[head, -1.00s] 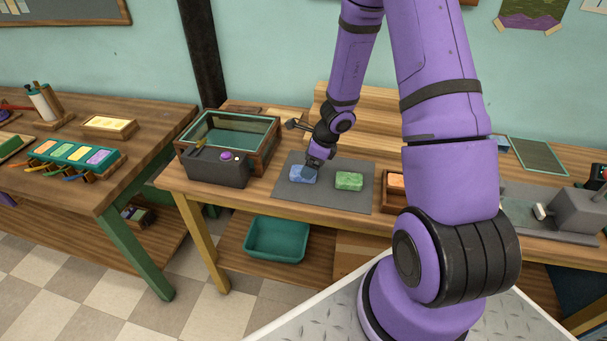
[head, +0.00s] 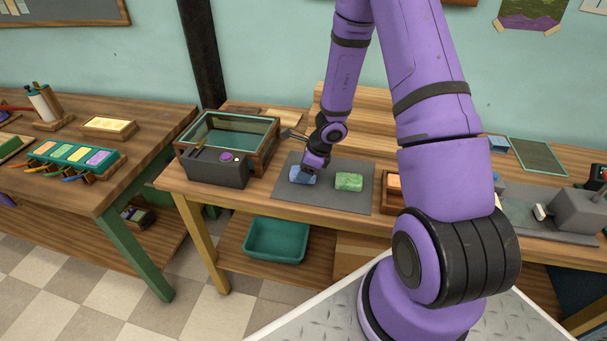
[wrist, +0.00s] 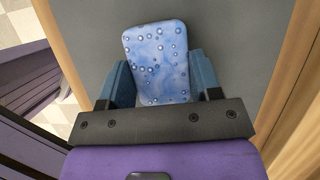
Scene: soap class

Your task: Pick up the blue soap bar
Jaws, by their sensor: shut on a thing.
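The blue soap bar (head: 302,176) lies on the grey mat (head: 341,199) on the wooden bench, left of the green soap bar. In the wrist view the blue soap bar (wrist: 157,58) shows a speckled, bubbly pattern. My gripper (head: 308,172) is over the bar from above. In the wrist view my gripper (wrist: 160,85) has one blue finger on each side of the bar's near end, shut on it. The bar appears to be at mat level; I cannot tell whether it is lifted at all.
A green soap bar (head: 349,181) lies just right on the same mat. A glass-topped box (head: 232,130) with a dark control unit (head: 215,167) stands to the left. A wooden tray (head: 388,190) with an orange bar is to the right. Wooden steps (head: 375,115) rise behind.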

